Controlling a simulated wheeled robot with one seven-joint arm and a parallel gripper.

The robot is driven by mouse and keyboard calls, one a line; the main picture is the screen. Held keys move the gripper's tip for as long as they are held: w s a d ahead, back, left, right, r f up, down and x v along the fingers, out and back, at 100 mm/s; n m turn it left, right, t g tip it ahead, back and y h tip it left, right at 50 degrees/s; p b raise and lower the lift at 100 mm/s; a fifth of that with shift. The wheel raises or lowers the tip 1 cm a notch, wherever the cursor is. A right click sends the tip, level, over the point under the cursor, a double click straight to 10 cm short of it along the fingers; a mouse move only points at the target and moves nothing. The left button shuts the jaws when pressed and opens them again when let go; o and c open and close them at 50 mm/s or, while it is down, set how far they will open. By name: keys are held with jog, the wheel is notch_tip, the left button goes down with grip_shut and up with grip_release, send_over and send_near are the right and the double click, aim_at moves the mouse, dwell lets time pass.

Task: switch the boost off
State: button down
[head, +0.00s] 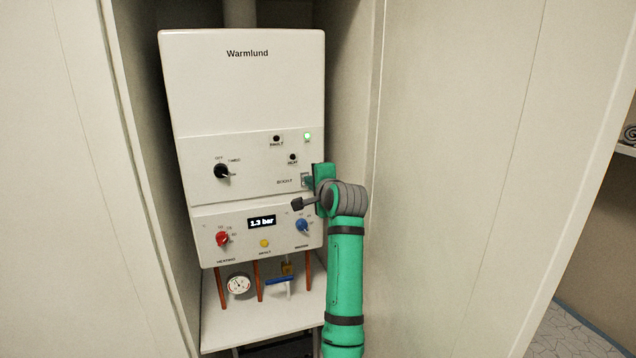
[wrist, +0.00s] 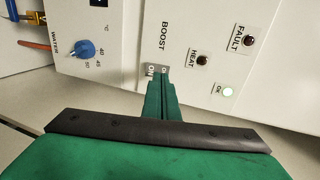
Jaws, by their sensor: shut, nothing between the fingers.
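The boost switch (head: 304,180) sits at the right side of the white boiler's front panel, beside the word BOOST. In the wrist view the switch (wrist: 151,69) shows an ON mark at left, and its other side is partly covered by my fingertips. My green gripper (head: 312,181) is at the switch, coming from the right. In the wrist view my gripper (wrist: 160,88) is shut and empty, its fingertips over or right in front of the switch. I cannot tell whether they touch it or which way the switch is set.
The Warmlund boiler (head: 240,80) stands in a narrow cupboard with walls close on both sides. The green OK lamp (head: 307,136) is lit; FAULT and HEAT lamps are dark. A black knob (head: 221,171), red knob (head: 222,238) and blue knob (head: 302,225) are nearby.

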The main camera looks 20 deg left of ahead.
jog(key=shift+a+r+v, duration=0.3)
jog(key=shift+r+v, duration=0.7)
jog(key=shift+v, duration=4.65)
jog(key=s+d+f+t+h, duration=0.1)
jog(key=s+d+f, duration=0.1)
jog(key=f, duration=1)
jog(key=s+d+f+h, duration=0.1)
jog(key=d+f, duration=0.2)
jog(key=f, duration=1)
jog(key=s+d+f+n+h, duration=0.1)
jog(key=s+d+f+h, duration=0.15)
jog(key=s+f, duration=0.55)
jog(key=s+d+f+n+h, duration=0.15)
jog(key=s+d+f, duration=0.25)
jog(key=s+f, duration=0.45)
jog(key=s+d+f+n+h, duration=0.1)
jog(key=s+d+f, duration=0.15)
jog(key=s, duration=0.45)
jog(key=s+d+f+n+t, duration=0.1)
jog(key=s+f+n, duration=0.1)
jog(key=s+f, duration=0.35)
jog(key=s+d+f+n+h, duration=0.1)
jog(key=s, duration=0.8)
jog(key=s+d+r+n, duration=0.1)
jog(key=s+r+n, duration=0.1)
jog(key=s, duration=0.7)
jog(key=s+r+n, duration=0.3)
jog(key=s+r, duration=0.2)
jog(key=s, duration=0.5)
jog(key=shift+d, duration=0.4)
